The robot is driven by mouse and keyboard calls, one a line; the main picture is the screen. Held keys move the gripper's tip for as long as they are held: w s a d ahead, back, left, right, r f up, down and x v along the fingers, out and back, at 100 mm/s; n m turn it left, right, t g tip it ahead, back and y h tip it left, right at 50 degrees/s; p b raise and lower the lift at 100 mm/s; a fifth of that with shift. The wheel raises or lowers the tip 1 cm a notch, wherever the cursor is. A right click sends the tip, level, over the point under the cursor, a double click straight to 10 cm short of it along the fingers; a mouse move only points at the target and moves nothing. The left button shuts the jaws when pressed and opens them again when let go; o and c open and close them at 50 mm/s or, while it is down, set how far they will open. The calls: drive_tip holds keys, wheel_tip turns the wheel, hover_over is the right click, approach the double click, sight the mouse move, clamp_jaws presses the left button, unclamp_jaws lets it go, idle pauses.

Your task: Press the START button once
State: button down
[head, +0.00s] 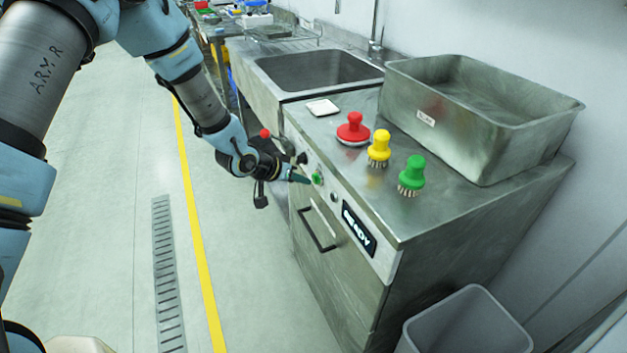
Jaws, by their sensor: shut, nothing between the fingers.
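The green START button (317,179) is on the front panel of the steel cabinet (375,209). No lettering on it can be read at this size. My gripper (305,180) is shut and empty. Its tip is right beside the button's left side; I cannot tell whether it touches. A dark display reading READY (359,227) is on the same panel, to the right. A red ball-ended knob (265,133) and a black knob (302,158) show near my wrist, left of the button. My arm hides part of the panel's left end.
Red (353,130), yellow (379,150) and green (412,176) handled brushes stand on the cabinet top beside a metal bin (480,135). A drawer handle (318,230) juts out below the button. A grey waste bin (468,325) stands at the right. The floor at left is clear.

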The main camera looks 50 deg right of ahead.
drive_tip(key=shift+s+d, duration=0.25)
drive_tip(key=shift+d, duration=0.3)
idle(1.0)
drive_tip(key=shift+w+a, duration=0.1)
drive_tip(key=shift+a, duration=0.05)
drive_tip(key=shift+w+a, duration=0.25)
drive_tip(key=shift+a, duration=0.5)
drive_tip(key=shift+w+a+p, duration=0.15)
drive_tip(key=shift+w+a, duration=0.15)
drive_tip(key=shift+a, duration=0.5)
drive_tip(key=shift+w+a+p, duration=0.15)
drive_tip(key=shift+w+a, duration=0.15)
drive_tip(key=shift+a, duration=0.45)
drive_tip(key=shift+w+a+p, duration=0.15)
drive_tip(key=shift+w+a, duration=0.15)
drive_tip(key=shift+a, duration=0.5)
